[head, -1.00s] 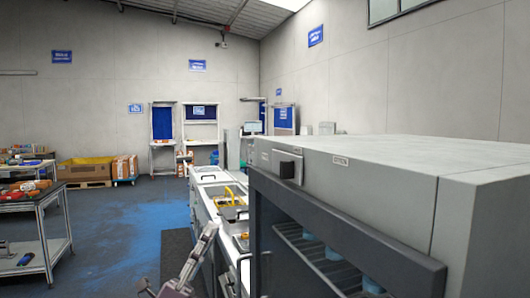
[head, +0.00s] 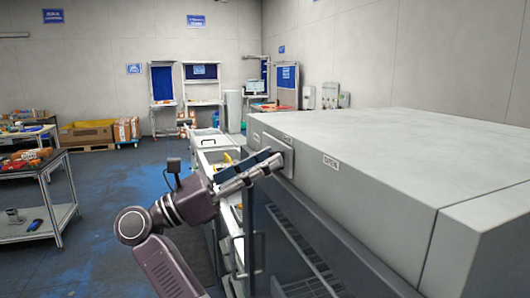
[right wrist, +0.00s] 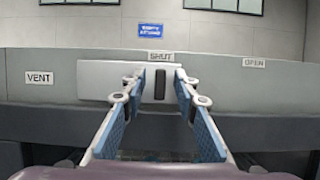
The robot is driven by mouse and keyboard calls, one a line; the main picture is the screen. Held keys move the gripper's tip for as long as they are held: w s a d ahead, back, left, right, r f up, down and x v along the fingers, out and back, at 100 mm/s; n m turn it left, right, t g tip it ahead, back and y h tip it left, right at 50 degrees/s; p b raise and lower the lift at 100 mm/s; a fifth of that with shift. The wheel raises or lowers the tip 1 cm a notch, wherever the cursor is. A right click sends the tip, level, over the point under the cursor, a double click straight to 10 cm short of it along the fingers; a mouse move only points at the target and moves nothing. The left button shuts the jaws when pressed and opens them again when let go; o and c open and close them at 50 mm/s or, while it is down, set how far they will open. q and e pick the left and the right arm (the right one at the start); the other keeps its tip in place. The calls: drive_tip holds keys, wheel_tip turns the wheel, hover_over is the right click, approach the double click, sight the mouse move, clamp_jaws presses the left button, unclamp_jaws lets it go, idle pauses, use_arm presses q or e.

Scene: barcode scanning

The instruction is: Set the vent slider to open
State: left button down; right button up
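The vent slider's black knob (right wrist: 160,84) stands on a pale plate (right wrist: 100,80) on the front of a large grey cabinet. In the right wrist view the knob sits under the label SHUT (right wrist: 161,57). The label OPEN (right wrist: 254,63) is to the right and VENT (right wrist: 39,78) to the left. My right gripper (right wrist: 160,76) is open, its blue-padded fingers on either side of the knob with gaps visible. In the head view my right gripper (head: 270,162) reaches the plate (head: 287,162), and its fingers hide the knob. My left gripper is not in view.
The grey cabinet (head: 400,160) fills the right side, with a wire rack (head: 300,255) in its opening below. A white counter (head: 208,140) runs beyond it. Metal tables (head: 45,185) stand at the left, with open blue-grey floor between.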

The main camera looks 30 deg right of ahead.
drive_tip(key=shift+r, duration=0.1)
clamp_jaws()
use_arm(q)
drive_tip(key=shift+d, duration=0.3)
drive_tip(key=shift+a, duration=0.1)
use_arm(e)
drive_tip(key=shift+d, duration=0.1)
